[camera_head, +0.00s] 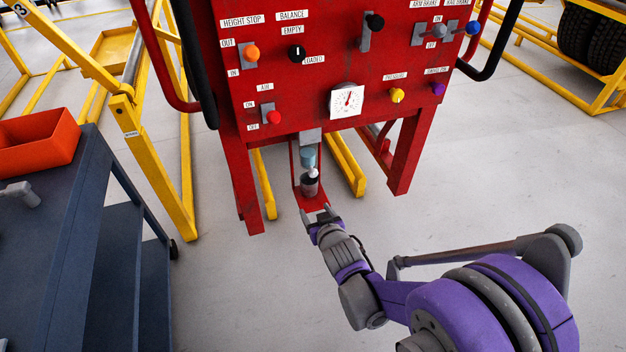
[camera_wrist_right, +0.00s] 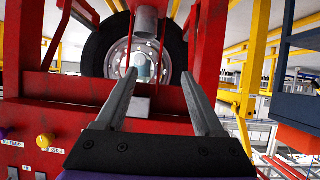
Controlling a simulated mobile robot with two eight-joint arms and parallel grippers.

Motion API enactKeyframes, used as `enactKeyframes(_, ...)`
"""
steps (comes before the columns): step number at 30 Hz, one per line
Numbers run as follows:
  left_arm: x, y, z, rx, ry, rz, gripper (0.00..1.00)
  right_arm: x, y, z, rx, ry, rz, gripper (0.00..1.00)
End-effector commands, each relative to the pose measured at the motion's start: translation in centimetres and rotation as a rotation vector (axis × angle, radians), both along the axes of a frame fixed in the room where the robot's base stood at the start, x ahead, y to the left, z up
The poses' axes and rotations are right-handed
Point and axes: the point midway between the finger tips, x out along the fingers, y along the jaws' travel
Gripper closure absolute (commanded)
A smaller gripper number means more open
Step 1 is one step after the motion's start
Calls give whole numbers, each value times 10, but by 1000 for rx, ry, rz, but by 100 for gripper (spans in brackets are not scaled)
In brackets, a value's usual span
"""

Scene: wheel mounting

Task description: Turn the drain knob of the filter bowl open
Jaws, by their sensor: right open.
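The filter bowl (camera_head: 308,158) is a small blue-grey cylinder hanging under the red panel, below a grey block. A pale, rounded piece (camera_head: 313,173), probably the drain knob, shows just below it. A dark cup (camera_head: 310,187) stands under that on a red bracket. My right gripper (camera_head: 319,214) is in front of and below the cup, open and empty. In the right wrist view, which looks upside down, the open fingers (camera_wrist_right: 158,75) point toward the blue bowl (camera_wrist_right: 144,70), apart from it; the dark cup (camera_wrist_right: 146,22) is above. My left gripper is out of view.
The red panel (camera_head: 300,90) carries several coloured knobs and a gauge (camera_head: 347,101); its legs flank the bowl. A dark blue cart (camera_head: 85,200) with an orange bin (camera_head: 38,140) stands left. Yellow frames stand behind.

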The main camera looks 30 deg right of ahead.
Motion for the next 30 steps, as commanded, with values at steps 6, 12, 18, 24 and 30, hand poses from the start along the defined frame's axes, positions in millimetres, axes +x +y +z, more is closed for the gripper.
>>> enactKeyframes(6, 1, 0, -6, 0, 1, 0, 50, 36, -42, -26, -51, -259, -8, 30)
enactKeyframes(12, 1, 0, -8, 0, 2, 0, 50, 38, -58, -42, -79, -410, 14, 30)
enactKeyframes(18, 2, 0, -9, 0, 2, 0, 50, 39, -62, -48, -88, -463, 29, 30)
enactKeyframes(24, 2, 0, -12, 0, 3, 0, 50, 65, -68, -48, -88, -465, 31, 30)
enactKeyframes(30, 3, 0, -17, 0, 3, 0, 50, 103, -77, -48, -88, -464, 30, 30)
